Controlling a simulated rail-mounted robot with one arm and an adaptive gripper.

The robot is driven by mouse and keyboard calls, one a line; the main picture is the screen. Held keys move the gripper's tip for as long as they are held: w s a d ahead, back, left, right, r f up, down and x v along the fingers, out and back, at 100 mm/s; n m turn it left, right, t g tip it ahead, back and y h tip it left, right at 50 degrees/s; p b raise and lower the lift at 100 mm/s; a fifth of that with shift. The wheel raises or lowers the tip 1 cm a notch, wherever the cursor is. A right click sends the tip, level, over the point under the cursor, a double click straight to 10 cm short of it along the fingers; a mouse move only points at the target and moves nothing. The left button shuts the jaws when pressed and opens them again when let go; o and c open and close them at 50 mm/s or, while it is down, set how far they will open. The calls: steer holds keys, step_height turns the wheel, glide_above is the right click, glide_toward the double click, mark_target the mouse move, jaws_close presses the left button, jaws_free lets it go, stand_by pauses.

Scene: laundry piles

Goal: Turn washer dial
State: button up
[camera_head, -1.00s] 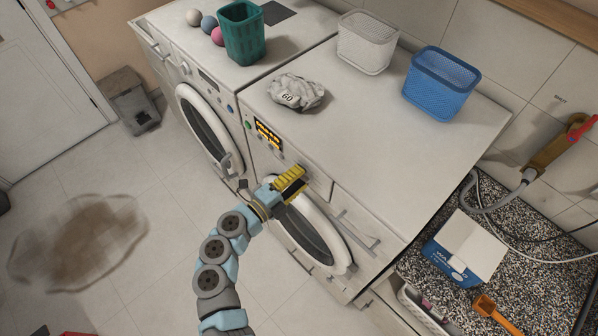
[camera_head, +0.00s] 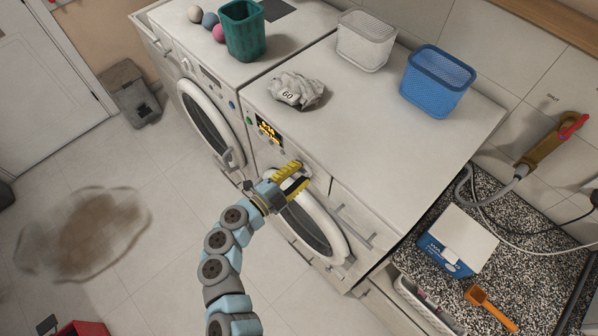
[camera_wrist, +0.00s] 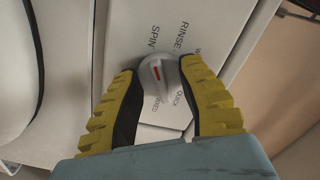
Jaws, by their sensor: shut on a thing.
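In the head view my gripper (camera_head: 292,178) is at the front panel of the right-hand washer (camera_head: 385,120) and hides the dial. The washer's display (camera_head: 267,130) is lit orange, left of the gripper. Its round door (camera_head: 338,240) is below.
A grey cloth (camera_head: 297,90), a white basket (camera_head: 364,40) and a blue basket (camera_head: 437,80) stand on the washer top. A second washer (camera_head: 205,75) adjoins on the left. A drawer handle (camera_head: 353,228) juts out right of my gripper.

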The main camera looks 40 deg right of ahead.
steer(key=shift+f, duration=0.25)
steer(key=o, duration=1.3)
steer(key=shift+d+r, duration=0.1)
steer(key=shift+d, duration=0.05)
steer(key=shift+r, duration=0.1)
steer(key=a, duration=1.2)
steer(key=shift+w, duration=0.25)
steer(key=shift+s, duration=0.1)
